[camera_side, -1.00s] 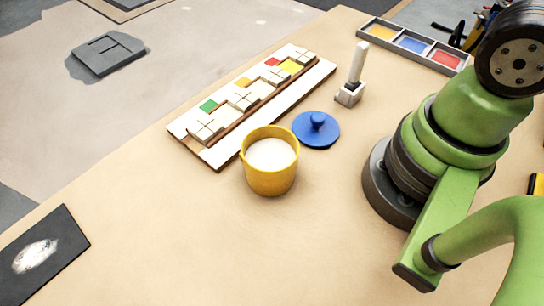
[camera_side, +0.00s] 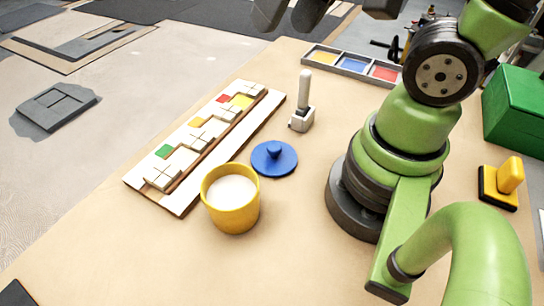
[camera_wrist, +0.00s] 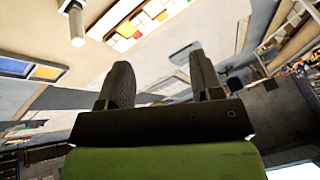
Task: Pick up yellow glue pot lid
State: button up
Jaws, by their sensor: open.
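The yellow glue pot (camera_side: 232,212) stands upright on the table with its top open and pale white contents showing. A round blue lid with a knob (camera_side: 274,158) lies flat on the table, apart from the pot, up and to its right. No yellow lid shows. My gripper shows as dark fingers at the top edge of the side view (camera_side: 290,14), high up and well away from pot and lid. In the wrist view my gripper (camera_wrist: 162,80) is open and empty, its two dark fingers apart. Neither pot nor lid can be made out there.
A mosaic board (camera_side: 262,116) with coloured and pale tiles lies left of the lid. A white-handled tool (camera_side: 304,90) stands beyond the lid. A tray of coloured compartments (camera_side: 316,51) lies at the back. A yellow-handled block (camera_side: 508,176) and green box (camera_side: 515,105) are right. The front table is clear.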

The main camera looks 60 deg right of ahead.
notch_tip(320, 180, down, 8)
jog(key=w+f+g, duration=0.1)
jog(key=w+g, duration=0.2)
jog(key=g+h, duration=0.1)
jog(key=g, duration=0.1)
send_over(274, 146)
notch_tip(274, 146, down, 6)
jog(key=shift+f, duration=5.35)
jog(key=shift+c, duration=0.2)
jog(key=c, duration=0.9)
